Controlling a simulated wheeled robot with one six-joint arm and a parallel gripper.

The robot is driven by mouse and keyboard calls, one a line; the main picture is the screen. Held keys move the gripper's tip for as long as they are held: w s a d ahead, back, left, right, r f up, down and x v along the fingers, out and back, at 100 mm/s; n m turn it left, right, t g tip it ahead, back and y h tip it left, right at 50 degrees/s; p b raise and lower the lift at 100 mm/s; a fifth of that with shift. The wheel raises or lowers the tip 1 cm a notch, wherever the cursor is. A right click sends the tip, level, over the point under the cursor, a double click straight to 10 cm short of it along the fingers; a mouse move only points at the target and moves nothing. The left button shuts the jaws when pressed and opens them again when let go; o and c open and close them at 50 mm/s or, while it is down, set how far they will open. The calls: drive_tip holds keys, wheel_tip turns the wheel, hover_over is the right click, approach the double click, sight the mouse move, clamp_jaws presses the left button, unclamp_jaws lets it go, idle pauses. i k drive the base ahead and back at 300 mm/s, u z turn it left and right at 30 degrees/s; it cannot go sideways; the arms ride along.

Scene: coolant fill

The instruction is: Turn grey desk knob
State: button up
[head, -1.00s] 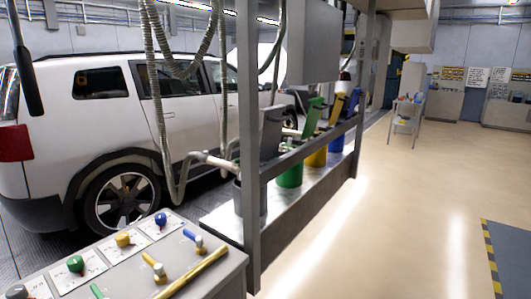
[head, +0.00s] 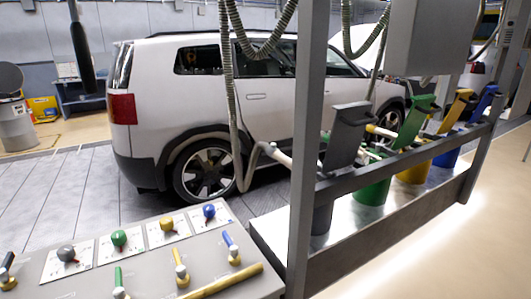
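The grey desk knob (head: 67,254) sits on a white marked plate on the sloped grey desk (head: 138,268) at the lower left of the head view. It is the leftmost knob of a row. The green knob (head: 119,238), yellow knob (head: 166,224) and blue knob (head: 209,211) follow to its right, each on its own plate. I cannot read the knob's setting. My gripper is not in view, and nothing shows touching the knob.
In front of the knobs are a dark lever (head: 7,268), green lever (head: 118,283), yellow lever (head: 180,268) and blue lever (head: 231,248). A yellow bar (head: 222,283) runs along the desk edge. A metal post (head: 307,150) stands right of it. Floor is open at lower right.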

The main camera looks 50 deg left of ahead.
sight(65, 253)
drive_tip(key=u, duration=0.85)
drive_tip(key=i, duration=0.9)
drive_tip(key=u, duration=0.85)
